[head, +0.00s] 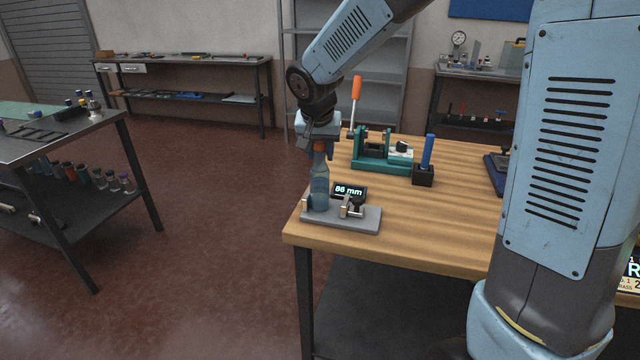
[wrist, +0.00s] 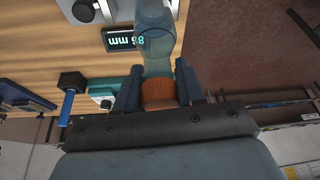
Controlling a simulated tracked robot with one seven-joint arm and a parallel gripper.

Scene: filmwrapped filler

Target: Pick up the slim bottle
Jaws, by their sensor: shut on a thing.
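The slim bottle (head: 319,186) is bluish and see-through with an orange cap, and it stands upright at the left end of a grey gauge base (head: 365,222) near the table's left edge. My gripper (head: 319,148) is above it, pointing down, with its fingers closed around the capped top. In the wrist view the bottle (wrist: 155,50) runs away from my gripper (wrist: 158,92), and the orange cap sits between the two dark fingers. I cannot tell whether the bottle's bottom touches the base.
A small display (head: 349,191) reading 86 mm stands right behind the base. A green fixture (head: 382,158) with an orange-handled lever is further back, and a blue-handled tool in a black block (head: 424,172) is to its right. The wooden table (head: 440,215) is clear at front right.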

